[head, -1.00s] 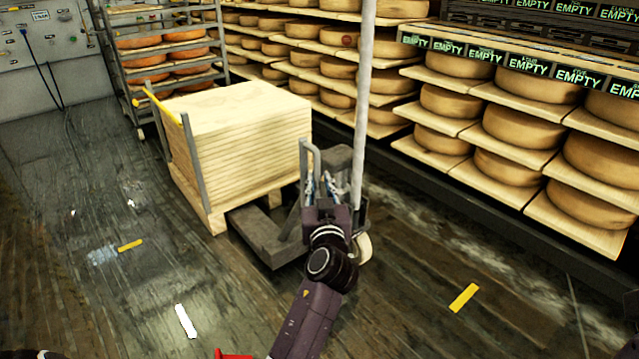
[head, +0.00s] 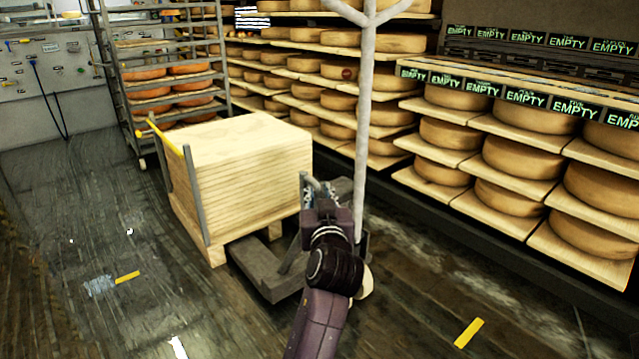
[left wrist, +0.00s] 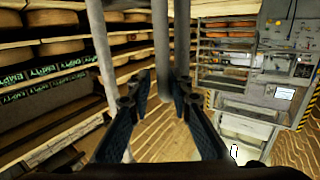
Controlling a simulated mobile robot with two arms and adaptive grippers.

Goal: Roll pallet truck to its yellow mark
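The grey pallet truck (head: 269,273) stands with its low body against a pallet of stacked pale boards (head: 245,170). Its tall grey handle pole (head: 365,110) rises upright and forks at the top. A yellow floor mark (head: 468,332) lies at the lower right, and another yellow strip (head: 127,277) lies on the left. My left gripper (head: 320,192) is by the pole, in front of the truck. In the left wrist view its fingers (left wrist: 160,92) are spread, with a grey tube (left wrist: 160,50) in line with the gap; contact cannot be told. My right gripper is out of view.
Shelves of cheese wheels (head: 450,140) with EMPTY labels line the right and back. A metal rack (head: 165,85) of orange wheels stands at the back left. A yellow-topped metal frame (head: 183,170) stands beside the boards. The floor at left and lower right is mostly clear.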

